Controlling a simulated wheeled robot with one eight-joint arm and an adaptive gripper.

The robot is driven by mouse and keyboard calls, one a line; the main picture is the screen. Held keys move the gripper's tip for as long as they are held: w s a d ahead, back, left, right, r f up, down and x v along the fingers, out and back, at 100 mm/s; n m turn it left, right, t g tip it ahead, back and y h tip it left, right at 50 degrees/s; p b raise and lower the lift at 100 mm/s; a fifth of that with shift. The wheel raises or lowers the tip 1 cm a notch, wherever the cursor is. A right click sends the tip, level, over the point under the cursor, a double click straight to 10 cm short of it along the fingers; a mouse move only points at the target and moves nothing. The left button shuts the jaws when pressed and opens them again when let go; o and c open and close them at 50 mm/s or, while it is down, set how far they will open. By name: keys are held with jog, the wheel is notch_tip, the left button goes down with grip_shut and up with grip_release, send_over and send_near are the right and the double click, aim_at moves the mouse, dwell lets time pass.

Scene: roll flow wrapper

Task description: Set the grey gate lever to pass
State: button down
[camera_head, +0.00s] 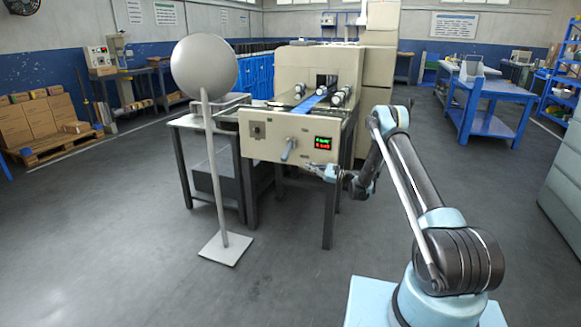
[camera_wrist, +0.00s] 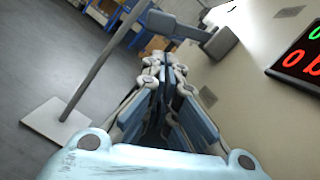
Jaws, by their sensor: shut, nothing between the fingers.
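The grey gate lever (camera_head: 288,149) is on the cream front panel (camera_head: 272,150) of the wrapper machine, left of the display, with its handle slanting down and to the left. In the wrist view the grey lever (camera_wrist: 180,26) sticks out from the panel, beyond the fingertips. I cannot read any pass marking beside it. My gripper (camera_head: 312,169) is in front of the panel, below and to the right of the lever. In the wrist view my gripper (camera_wrist: 165,62) is shut and empty, its tips apparently apart from the lever.
A display (camera_head: 323,143) with green and red characters is right of the lever; it shows in the wrist view too (camera_wrist: 303,55). A round grey disc on a pole (camera_head: 213,160) stands left of the machine. A blue strip (camera_head: 306,103) lies on top. Floor in front is clear.

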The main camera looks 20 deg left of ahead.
aim_at(287, 151)
notch_tip(287, 151, down, 2)
jog(key=shift+a+y, duration=0.1)
jog(key=shift+y, duration=0.2)
jog(key=shift+a, duration=0.15)
jog(key=x, duration=1)
jog(key=shift+d+r+m, duration=0.1)
jog(key=shift+d+m, duration=0.1)
jog(key=shift+m, duration=0.2)
jog(key=shift+s+a+r+m, duration=0.15)
jog(key=shift+s+m, duration=0.1)
jog(key=shift+m, duration=0.05)
